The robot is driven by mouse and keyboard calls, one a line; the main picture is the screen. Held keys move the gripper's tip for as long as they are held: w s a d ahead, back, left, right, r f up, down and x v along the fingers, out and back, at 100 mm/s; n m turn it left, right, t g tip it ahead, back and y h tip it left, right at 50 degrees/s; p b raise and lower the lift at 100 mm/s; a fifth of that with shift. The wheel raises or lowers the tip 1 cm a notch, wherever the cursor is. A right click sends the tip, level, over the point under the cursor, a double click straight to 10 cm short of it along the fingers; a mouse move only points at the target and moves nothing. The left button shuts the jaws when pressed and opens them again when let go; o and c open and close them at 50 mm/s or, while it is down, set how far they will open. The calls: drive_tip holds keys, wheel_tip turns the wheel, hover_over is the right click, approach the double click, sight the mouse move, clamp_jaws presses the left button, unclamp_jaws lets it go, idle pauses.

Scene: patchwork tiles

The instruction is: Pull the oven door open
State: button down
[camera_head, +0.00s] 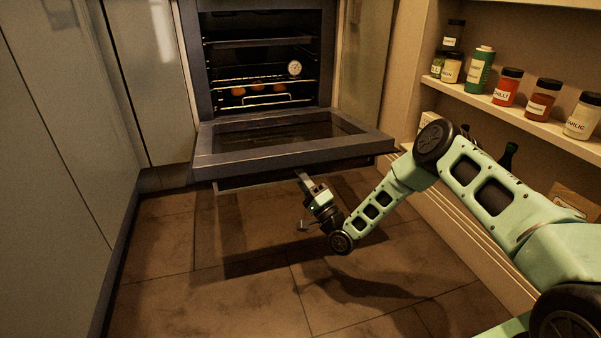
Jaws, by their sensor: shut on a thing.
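The oven door (345,148) is hinged down at its bottom and lies open, close to flat, in front of the oven (205,65). Its dark handle bar (250,180) runs under the door's front edge. My gripper (301,176) reaches up from below at that front edge and is shut on the door handle. The fingertips are small and partly hidden against the dark bar.
Inside the oven are racks with several round orange-brown items (260,88) and a round white dial (295,68). Pale cabinets (60,150) stand on the left. Shelves (540,125) with several jars line the right. The tiled floor (210,290) is clear.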

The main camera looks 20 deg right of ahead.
drive_tip(key=shift+f+y+b, duration=0.4)
drive_tip(key=shift+f+b, duration=0.05)
drive_tip(key=shift+f, duration=0.45)
drive_tip(key=shift+n, duration=0.3)
drive_tip(key=c, duration=1.2)
unclamp_jaws()
drive_tip(key=shift+o, duration=0.2)
drive_tip(key=p+v, duration=0.6)
drive_tip(key=v, duration=1.1)
drive_tip(key=shift+f+p, duration=0.3)
drive_tip(key=shift+p, duration=0.1)
drive_tip(key=shift+s, duration=0.1)
